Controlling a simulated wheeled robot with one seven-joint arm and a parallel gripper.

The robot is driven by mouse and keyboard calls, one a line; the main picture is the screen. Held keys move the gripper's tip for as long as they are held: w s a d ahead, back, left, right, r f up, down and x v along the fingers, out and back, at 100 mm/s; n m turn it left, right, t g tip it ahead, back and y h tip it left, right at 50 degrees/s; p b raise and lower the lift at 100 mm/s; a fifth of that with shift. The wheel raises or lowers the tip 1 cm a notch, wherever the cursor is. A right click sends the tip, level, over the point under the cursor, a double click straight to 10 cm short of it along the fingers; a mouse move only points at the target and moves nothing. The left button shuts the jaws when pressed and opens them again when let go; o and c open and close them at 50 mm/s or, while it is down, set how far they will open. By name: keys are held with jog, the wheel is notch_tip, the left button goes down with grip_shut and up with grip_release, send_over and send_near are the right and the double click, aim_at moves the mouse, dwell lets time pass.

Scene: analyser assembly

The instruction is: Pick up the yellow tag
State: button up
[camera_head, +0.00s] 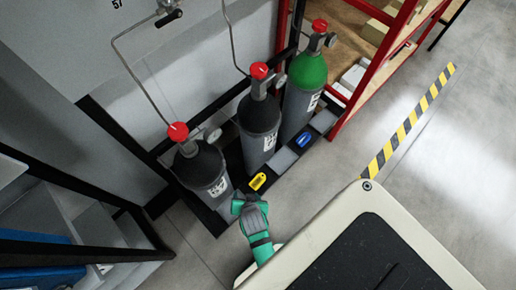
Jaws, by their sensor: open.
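The yellow tag (257,181) lies on the dark ledge of the cylinder rack, in front of the middle grey cylinder (259,130). My gripper (248,198) is just below the tag in the picture, at the end of my green and grey arm. The fingers are open and very small in this view. I cannot tell whether they touch the tag. The tag's near edge is close to the gripper and the rest of it shows clearly.
A blue tag (304,139) lies further right on the ledge. A black-topped cylinder (203,168) and a green-topped cylinder (304,90) stand beside the middle one. A red-framed shelf (371,72) is at the upper right. The floor (440,160) at right is open.

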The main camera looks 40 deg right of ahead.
jog(key=w+d+f+m+g, duration=0.2)
jog(key=w+d+m+g, duration=0.1)
jog(key=d, duration=0.3)
notch_tip(320, 180, up, 2)
jog(key=m+g+y, duration=0.3)
jog(key=m, duration=0.1)
send_over(260, 179)
jog(key=f, duration=0.5)
jog(key=shift+w+a, duration=0.1)
jog(key=shift+a, duration=0.3)
jog(key=shift+d+f, duration=0.15)
jog(key=shift+f, duration=1.2)
jog(key=shift+d+f, duration=0.15)
jog(key=shift+f, duration=1.15)
jog(key=c, duration=1.1)
